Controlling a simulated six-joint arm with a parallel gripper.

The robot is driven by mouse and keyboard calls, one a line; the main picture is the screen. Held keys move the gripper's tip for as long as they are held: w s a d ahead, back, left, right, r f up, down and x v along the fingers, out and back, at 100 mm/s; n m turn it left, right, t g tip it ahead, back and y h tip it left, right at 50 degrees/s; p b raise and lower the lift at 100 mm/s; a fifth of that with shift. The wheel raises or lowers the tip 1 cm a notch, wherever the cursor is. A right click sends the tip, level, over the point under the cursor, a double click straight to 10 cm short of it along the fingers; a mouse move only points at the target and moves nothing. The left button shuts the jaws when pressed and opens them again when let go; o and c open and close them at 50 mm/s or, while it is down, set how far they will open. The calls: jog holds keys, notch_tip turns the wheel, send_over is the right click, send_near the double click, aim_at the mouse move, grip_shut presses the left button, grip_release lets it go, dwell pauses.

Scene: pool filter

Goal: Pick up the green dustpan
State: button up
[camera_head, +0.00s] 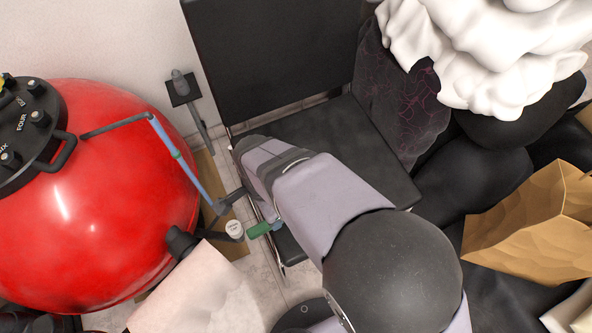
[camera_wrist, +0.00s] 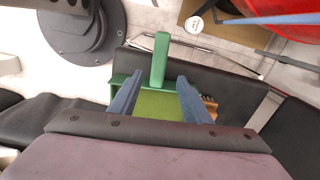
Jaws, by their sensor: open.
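The green dustpan (camera_wrist: 160,60) shows in the wrist view with its handle pointing up, past the edge of a black surface. Its lighter green pan (camera_wrist: 155,104) lies lower, partly hidden by my gripper. In the head view only a short piece of the green handle (camera_head: 260,230) shows beside my arm. My gripper (camera_wrist: 160,77) is open, with one blue-grey finger on each side of the dustpan near the base of its handle. I cannot tell whether the fingers touch it. In the head view my arm hides most of the gripper.
A black chair (camera_head: 275,60) stands under and behind my arm. A large red tank (camera_head: 110,215) stands left, with a blue pole (camera_head: 175,155) across it. A small white round item (camera_head: 235,229) lies near the handle. A brown paper bag (camera_head: 530,225) stands right.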

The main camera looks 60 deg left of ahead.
aim_at(258, 230)
jog(key=shift+s+d+f+b, duration=0.1)
jog(key=shift+f+b, duration=0.3)
jog(key=shift+f, duration=1.45)
jog(key=shift+d+f+b, duration=0.1)
jog(key=shift+f+b, duration=0.3)
jog(key=shift+f, duration=1.45)
grip_shut()
